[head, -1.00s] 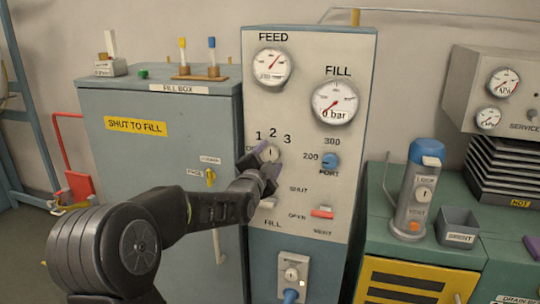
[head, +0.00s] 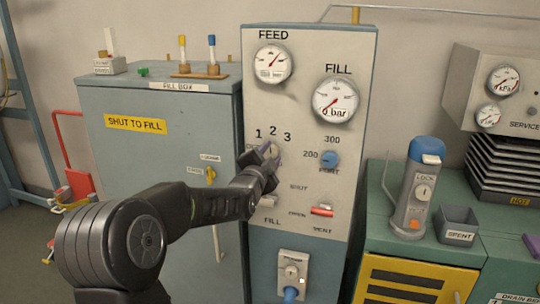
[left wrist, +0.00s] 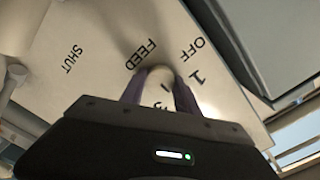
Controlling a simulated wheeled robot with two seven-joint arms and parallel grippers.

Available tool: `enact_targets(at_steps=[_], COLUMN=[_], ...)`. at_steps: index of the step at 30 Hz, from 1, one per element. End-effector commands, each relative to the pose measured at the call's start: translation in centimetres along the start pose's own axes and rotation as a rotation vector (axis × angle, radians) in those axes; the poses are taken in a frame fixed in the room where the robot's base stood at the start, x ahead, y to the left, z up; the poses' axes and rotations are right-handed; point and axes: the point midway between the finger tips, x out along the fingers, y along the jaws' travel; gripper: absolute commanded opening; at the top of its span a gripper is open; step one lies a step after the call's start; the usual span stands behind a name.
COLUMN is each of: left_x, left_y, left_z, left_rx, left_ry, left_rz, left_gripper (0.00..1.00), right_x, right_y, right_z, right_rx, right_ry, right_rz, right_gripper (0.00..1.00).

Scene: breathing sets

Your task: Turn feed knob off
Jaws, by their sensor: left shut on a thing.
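The feed knob (left wrist: 158,90) is a pale round knob on the white panel, below the numbers 1, 2 and 3. In the head view my left gripper (head: 262,158) is at the knob and hides much of it. In the left wrist view the two purple-grey fingers (left wrist: 159,92) close around the knob, one on each side. The words OFF and FEED and the number 1 show on the panel next to it. The knob's exact pointer setting is hard to read. My right gripper is not in view.
The panel (head: 310,60) carries a feed gauge (head: 272,64), a fill gauge (head: 335,100), a blue port knob (head: 329,159) and a red lever (head: 321,210). The fill box (head: 150,130) stands left. A blue-topped cylinder (head: 415,190) and a spent bin (head: 457,226) stand right.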

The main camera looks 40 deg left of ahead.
Motion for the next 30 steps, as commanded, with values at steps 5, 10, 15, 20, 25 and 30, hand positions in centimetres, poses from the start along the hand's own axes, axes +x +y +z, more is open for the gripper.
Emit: enact_targets(at_steps=[5, 10, 15, 20, 25, 30], left_x=[0.0, 0.0, 0.0, 0.0, 0.0, 0.0], left_y=[0.1, 0.1, 0.2, 0.3, 0.5, 0.5], left_z=[0.0, 0.0, 0.1, 0.2, 0.2, 0.3], left_rx=[0.000, -0.008, -0.043, -0.112, -0.228, -0.375], left_ry=[0.000, 0.000, 0.000, 0.001, 0.002, 0.002], left_rz=[0.001, 0.001, 0.001, 0.000, -0.001, -0.001], left_gripper=[0.00, 0.00, 0.00, 0.00, 0.00, 0.00], right_x=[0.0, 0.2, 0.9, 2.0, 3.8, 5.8], right_y=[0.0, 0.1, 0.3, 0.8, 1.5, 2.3], right_z=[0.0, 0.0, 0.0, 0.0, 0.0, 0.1], right_rx=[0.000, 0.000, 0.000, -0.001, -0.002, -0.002], right_ry=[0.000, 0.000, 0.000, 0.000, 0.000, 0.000], right_rz=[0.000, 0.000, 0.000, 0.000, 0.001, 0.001], right_gripper=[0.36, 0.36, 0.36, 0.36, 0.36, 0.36])
